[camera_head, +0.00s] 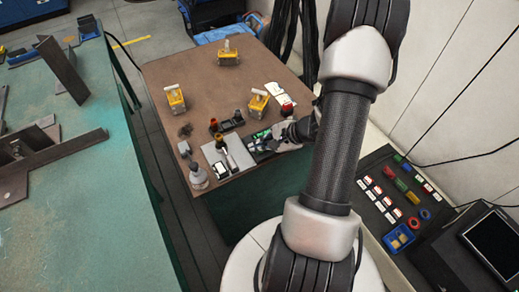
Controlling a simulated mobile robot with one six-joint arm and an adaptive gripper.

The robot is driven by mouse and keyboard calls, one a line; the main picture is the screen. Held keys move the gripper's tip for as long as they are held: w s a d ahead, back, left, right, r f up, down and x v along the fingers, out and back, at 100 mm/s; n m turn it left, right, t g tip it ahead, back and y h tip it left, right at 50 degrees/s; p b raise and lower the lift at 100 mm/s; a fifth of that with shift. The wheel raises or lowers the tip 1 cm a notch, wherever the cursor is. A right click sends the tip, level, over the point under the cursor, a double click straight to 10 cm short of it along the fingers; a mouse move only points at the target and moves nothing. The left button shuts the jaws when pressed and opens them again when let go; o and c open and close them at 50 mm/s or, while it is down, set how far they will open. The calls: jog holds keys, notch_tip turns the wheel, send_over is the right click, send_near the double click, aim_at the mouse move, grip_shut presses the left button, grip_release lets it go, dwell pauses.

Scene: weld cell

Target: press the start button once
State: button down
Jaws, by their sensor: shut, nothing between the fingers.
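My gripper (273,143) is at the front right part of the brown table, its dark fingers pointing left. It is shut and holds nothing. Small dark items with green parts lie right at its fingers; I cannot tell whether it touches them. No start button can be picked out for certain. A dark panel (377,208) at the right carries rows of small green, red, yellow and white pieces, too small to read. My arm hides the ground between the panel and the table.
The brown table (185,75) bears yellow clamp-like blocks (176,99), a grey plate (215,155) and a grey bottle (198,177). A green welding table (70,200) with steel parts stands left. A dark screen (495,240) is at lower right. Cables hang along the right wall.

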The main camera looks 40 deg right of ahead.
jog(key=shift+f+b, duration=0.4)
jog(key=shift+b, duration=0.05)
dwell(0.4)
jog(key=shift+r, duration=0.15)
jog(key=shift+r+p, duration=0.5)
jog(key=shift+r, duration=0.25)
jog(key=shift+r+p, duration=1.55)
jog(key=shift+r, duration=0.95)
